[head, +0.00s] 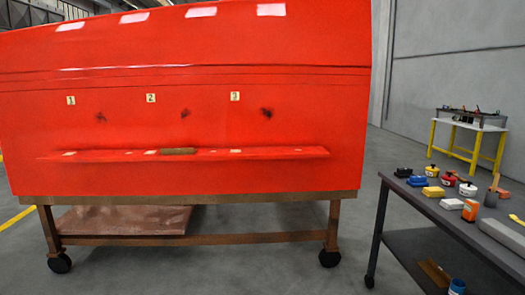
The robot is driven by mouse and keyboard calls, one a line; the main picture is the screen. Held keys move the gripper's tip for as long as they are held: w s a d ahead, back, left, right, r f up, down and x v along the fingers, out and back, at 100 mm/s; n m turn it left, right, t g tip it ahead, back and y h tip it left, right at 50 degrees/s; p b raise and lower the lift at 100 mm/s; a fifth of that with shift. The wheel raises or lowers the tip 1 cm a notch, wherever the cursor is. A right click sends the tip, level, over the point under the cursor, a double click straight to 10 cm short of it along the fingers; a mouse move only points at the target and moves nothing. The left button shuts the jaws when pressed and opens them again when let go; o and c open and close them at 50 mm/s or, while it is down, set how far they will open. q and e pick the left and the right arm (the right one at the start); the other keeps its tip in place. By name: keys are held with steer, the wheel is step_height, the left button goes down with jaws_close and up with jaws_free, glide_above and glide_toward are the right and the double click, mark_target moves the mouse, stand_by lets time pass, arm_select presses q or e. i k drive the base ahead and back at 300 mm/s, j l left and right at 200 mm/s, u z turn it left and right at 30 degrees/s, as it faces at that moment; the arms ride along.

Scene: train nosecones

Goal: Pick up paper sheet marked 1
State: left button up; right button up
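A big red nosecone (320,110) fills the left and middle of the head view. Small pale squares are on its face: one marked 1 (71,100) at the left, one marked 2 (151,98), and one that looks marked 3 (235,96). A dark smudge (101,118) is to the lower right of square 1, with similar ones by the others. On the red ledge (285,154) below are small flat pale pieces, one (69,153) at the left; any marks on them are too small to read. A brownish block (178,151) lies mid-ledge. Neither gripper is in view.
The nosecone rests on a brown wheeled frame (190,239). A dark table (440,212) at the right holds several cans, coloured blocks and tools. A yellow-legged bench (470,125) stands behind. Grey floor is open between the frame and the dark table.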

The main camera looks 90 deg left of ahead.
mark_target(190, 150)
steer(key=u, duration=3.5)
